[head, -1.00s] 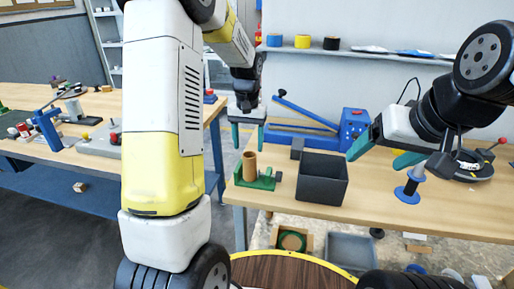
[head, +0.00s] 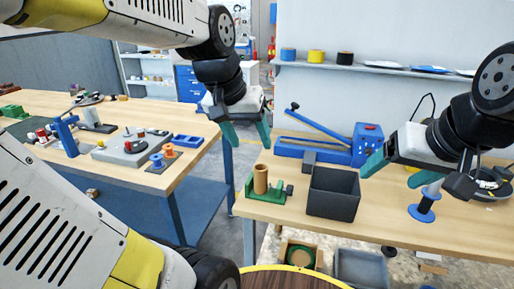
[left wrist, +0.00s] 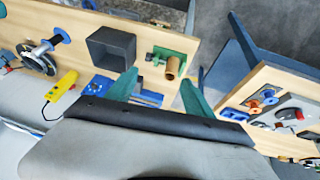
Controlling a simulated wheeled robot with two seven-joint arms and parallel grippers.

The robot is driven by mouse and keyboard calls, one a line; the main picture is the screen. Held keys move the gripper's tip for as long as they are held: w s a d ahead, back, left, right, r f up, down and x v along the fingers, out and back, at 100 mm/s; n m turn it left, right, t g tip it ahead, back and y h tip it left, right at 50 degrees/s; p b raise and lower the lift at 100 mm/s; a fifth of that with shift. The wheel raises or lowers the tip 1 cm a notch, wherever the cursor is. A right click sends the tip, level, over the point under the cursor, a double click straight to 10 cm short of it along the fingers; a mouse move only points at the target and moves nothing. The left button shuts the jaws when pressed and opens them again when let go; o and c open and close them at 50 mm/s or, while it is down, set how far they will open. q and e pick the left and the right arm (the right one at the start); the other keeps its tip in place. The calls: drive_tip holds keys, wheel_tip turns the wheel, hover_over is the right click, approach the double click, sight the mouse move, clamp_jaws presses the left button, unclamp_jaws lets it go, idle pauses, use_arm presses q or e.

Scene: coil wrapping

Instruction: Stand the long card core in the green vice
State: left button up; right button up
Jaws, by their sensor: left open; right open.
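A brown card core (head: 261,179) stands upright at the green vice (head: 268,196), near the left end of the right-hand bench. I cannot tell whether the vice's jaws touch it. The core (left wrist: 172,67) and the green vice (left wrist: 178,53) also show in the left wrist view, beyond my fingertips. My left gripper (head: 247,137) is open and empty, above the vice and apart from the core. Its open fingers also show in the left wrist view (left wrist: 158,80). My right gripper (head: 393,172) is open, right of the dark box, near a blue spool; nothing shows between its fingers.
A dark open box (head: 333,193) stands just right of the vice. A blue lever tool (head: 320,148) lies behind it. A blue-flanged spool (head: 424,205) stands on the right. The left bench (head: 180,160) holds spools and tools, with a floor gap between benches.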

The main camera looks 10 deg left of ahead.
use_arm(q)
drive_tip(key=shift+t, duration=0.8)
drive_tip(key=s, duration=0.5)
drive_tip(key=shift+s+d+f, duration=0.25)
drive_tip(key=shift+s+d, duration=0.15)
drive_tip(key=shift+a, duration=0.1)
